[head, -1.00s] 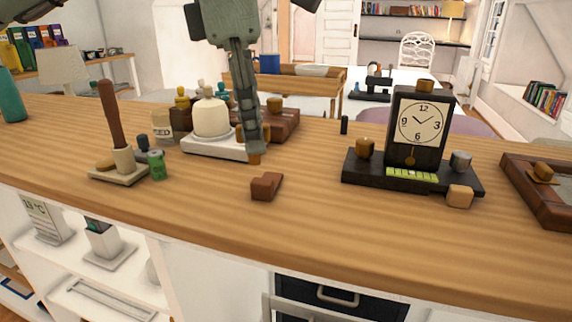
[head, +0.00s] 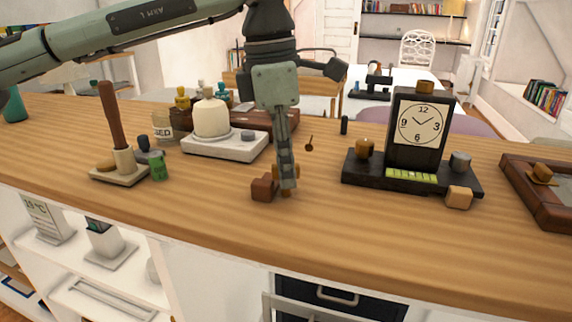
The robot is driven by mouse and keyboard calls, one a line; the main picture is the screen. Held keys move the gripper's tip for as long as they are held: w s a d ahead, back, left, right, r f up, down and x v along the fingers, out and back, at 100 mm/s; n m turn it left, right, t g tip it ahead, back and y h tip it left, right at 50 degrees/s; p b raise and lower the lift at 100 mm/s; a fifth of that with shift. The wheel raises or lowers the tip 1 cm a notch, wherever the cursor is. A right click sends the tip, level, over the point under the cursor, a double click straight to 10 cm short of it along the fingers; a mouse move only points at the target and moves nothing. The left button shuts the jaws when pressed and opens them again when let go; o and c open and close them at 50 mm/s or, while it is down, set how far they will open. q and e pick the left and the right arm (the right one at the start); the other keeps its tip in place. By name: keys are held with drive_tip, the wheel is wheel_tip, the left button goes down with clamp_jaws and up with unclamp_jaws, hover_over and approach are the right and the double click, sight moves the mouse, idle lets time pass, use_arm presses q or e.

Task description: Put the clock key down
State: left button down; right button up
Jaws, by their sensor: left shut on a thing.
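My left gripper (head: 287,185) points down over the counter with its fingers shut. Small brass-coloured bits of the clock key (head: 296,173) show at its fingertips; the fingers hide most of it. The fingertips overlap the right end of a small brown wooden block (head: 264,189) on the counter. I cannot tell whether the key touches the block or the wood. The black clock (head: 420,120) stands upright on its dark base to the right, apart from the gripper. My right gripper is not in view.
A small brown thing with a thin stem (head: 309,144) shows right of the fingers; its support is unclear. A white tray (head: 225,150) with a bottle stands left, and a stamp-like handle (head: 111,118) farther left. A brown frame (head: 545,205) lies right. The front counter is clear.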

use_arm(q)
drive_tip(key=shift+f, duration=0.1)
drive_tip(key=c, duration=2)
unclamp_jaws()
drive_tip(key=o, duration=0.5)
drive_tip(key=shift+c, duration=0.2)
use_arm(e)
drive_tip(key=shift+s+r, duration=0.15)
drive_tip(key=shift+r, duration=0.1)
